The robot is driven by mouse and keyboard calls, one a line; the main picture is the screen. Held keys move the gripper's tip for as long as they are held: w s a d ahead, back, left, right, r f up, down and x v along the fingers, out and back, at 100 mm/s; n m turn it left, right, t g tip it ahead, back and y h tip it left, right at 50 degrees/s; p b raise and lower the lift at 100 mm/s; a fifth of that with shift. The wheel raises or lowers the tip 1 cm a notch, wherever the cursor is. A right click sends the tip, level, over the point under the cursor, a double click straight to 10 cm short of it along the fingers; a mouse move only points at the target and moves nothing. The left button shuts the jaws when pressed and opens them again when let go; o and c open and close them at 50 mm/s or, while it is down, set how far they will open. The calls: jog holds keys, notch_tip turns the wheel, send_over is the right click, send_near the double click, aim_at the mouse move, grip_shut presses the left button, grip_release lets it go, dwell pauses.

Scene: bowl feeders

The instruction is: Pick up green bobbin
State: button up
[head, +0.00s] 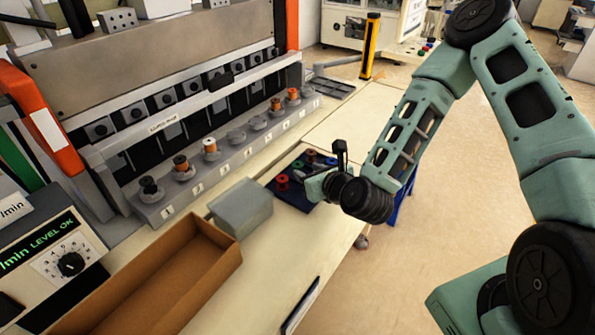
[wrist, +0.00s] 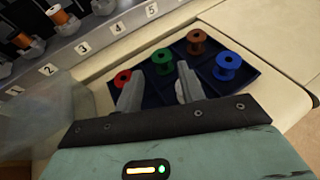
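The green bobbin (wrist: 163,61) stands upright in a dark blue tray (wrist: 262,88) in the wrist view, between a red bobbin (wrist: 122,78) and a brown bobbin (wrist: 196,41). A blue bobbin (wrist: 227,66) stands at the right of the tray. My gripper (wrist: 157,82) is open, its two fingers apart on either side of the green bobbin in the picture. Nothing shows between the fingertips, and the bobbin appears beyond them. In the head view the tray (head: 293,196) lies near the table's right edge, partly hidden by my gripper (head: 318,180).
A numbered rail (head: 217,166) with several bobbins on pegs runs behind the tray. A grey block (head: 241,207) and an open brown box (head: 160,283) stand left of the tray. The table (head: 330,125) is clear beyond the tray.

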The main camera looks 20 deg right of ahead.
aim_at(299, 166)
jog(key=shift+w+p, duration=0.45)
jog(key=shift+w, duration=0.15)
jog(key=p+x, duration=0.2)
jog(key=x, duration=0.1)
jog(key=shift+w+f, duration=0.15)
jog(key=shift+w, duration=0.05)
jog(key=shift+w+a+f, duration=0.1)
jog(key=shift+w+f, duration=0.2)
jog(key=shift+w, duration=0.05)
jog(key=c, duration=0.7)
